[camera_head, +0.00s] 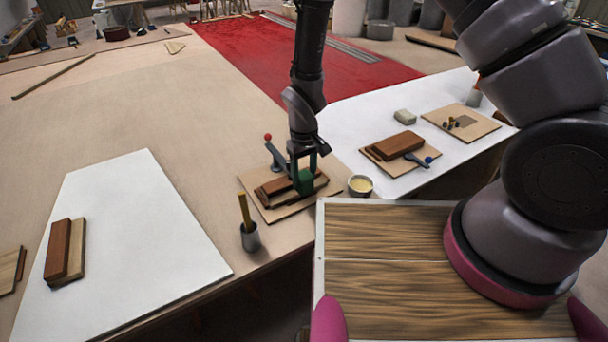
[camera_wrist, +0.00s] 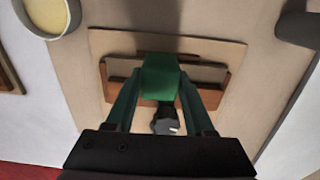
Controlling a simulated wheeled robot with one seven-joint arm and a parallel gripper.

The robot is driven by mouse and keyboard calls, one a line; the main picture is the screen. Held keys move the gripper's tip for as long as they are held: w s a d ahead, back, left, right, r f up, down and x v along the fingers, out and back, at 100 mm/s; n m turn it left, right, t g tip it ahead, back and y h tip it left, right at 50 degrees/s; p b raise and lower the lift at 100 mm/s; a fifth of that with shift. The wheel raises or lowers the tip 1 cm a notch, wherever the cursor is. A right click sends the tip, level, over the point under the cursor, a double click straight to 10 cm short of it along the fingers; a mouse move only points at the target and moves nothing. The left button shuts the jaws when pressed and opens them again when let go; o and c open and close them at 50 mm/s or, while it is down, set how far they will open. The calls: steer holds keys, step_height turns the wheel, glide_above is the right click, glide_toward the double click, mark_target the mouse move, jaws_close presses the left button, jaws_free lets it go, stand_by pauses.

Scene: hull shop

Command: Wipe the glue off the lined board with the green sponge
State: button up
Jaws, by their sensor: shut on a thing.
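My gripper (camera_head: 305,172) is shut on a green block, which looks like the green sponge (camera_head: 304,182). In the wrist view the sponge (camera_wrist: 160,76) sits between the two dark green fingers. It is over a thin tan board (camera_head: 262,206) bearing brown wooden pieces (camera_head: 270,190); the wrist view shows this board (camera_wrist: 112,43) too. The sponge hides part of the pieces, and I cannot tell whether it touches them. I cannot make out lines or glue on this board.
A red-knobbed clamp (camera_head: 275,155) stands behind the gripper. A cup of yellowish paste (camera_head: 360,186) is right of the board; a grey cup with a brush (camera_head: 250,238) is at the front left. The white sheet (camera_head: 130,220) has free room.

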steer(key=shift+w+d, duration=0.1)
